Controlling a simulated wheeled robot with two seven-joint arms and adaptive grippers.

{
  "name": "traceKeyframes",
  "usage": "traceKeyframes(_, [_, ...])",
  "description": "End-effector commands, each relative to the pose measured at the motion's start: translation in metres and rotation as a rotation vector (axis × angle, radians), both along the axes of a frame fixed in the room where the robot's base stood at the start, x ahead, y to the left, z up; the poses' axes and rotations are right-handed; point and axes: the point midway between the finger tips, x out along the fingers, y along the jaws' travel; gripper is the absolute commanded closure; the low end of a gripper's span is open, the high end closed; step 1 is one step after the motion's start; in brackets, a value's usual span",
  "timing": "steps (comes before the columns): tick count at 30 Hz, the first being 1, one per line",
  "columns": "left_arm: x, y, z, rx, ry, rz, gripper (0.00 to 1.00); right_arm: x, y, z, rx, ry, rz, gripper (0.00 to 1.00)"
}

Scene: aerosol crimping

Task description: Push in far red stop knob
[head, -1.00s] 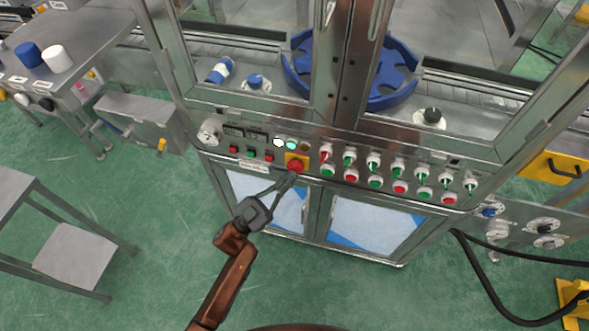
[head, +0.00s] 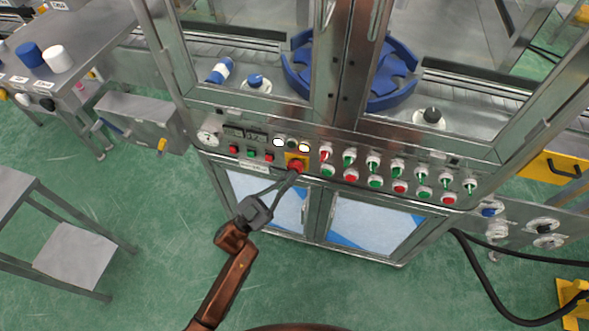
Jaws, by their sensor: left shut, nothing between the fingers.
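The red stop knob (head: 296,166) sits on a yellow square plate (head: 291,157) on the machine's front control panel. My left gripper (head: 291,177) is shut and empty. Its fingertips are at the lower edge of the red knob, seemingly touching it, and they cover part of its underside. How deep the knob sits cannot be told from this view. My right gripper is not in view.
Rows of red and green switches (head: 372,163) run right. Small buttons (head: 250,154) sit left. Green floor in front is open.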

Motion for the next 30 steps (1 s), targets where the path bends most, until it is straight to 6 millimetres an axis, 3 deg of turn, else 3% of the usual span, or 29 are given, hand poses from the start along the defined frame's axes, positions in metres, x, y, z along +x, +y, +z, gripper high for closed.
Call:
traceKeyframes(6, [-0.011, 0.003, 0.001, 0.001, 0.001, 0.0, 1.0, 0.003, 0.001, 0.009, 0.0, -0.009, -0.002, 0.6])
traceKeyframes(17, [-0.013, 0.004, 0.0, 0.0, 0.001, 0.001, 1.0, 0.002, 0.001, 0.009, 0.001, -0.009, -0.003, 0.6])
traceKeyframes(30, [-0.05, 0.017, 0.003, 0.0, 0.0, 0.001, 1.0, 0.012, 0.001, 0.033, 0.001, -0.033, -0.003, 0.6])
